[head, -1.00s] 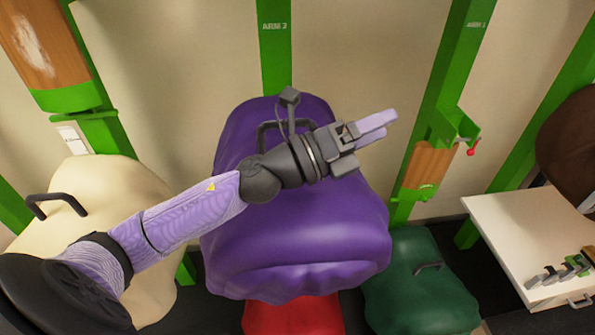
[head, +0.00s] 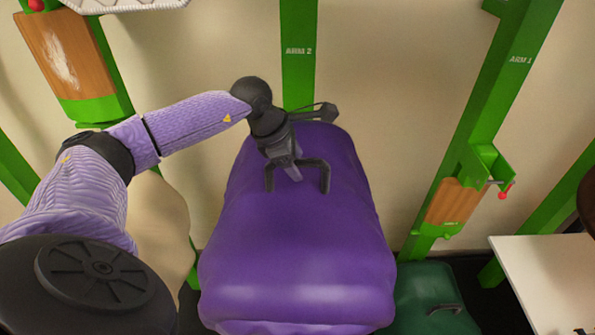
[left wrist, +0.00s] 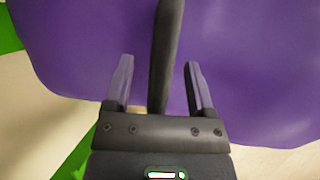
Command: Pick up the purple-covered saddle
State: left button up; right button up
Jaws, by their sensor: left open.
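The purple-covered saddle (head: 300,240) hangs in the middle of the head view, in front of the green post marked ARM 2. A dark handle (head: 325,176) stands up from its top. My left gripper (head: 291,172) is over the saddle's top at the handle, its fingers pointing down. In the left wrist view the open fingers (left wrist: 160,85) stand on either side of the dark handle bar (left wrist: 163,60), with a gap visible on both sides. Whether the bar is at full depth between them I cannot tell. My right gripper is not in view.
A cream saddle (head: 160,225) is to the left, partly behind my left arm. A green saddle (head: 425,300) with a handle is low at the right. A white table (head: 550,270) stands at far right. Green posts (head: 495,90) line the wall.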

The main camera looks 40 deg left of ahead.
pick_arm(q)
jog(key=shift+w+f, duration=0.1)
jog(key=shift+f, duration=0.2)
grip_shut()
jog(key=shift+r, duration=0.2)
dwell(1.0)
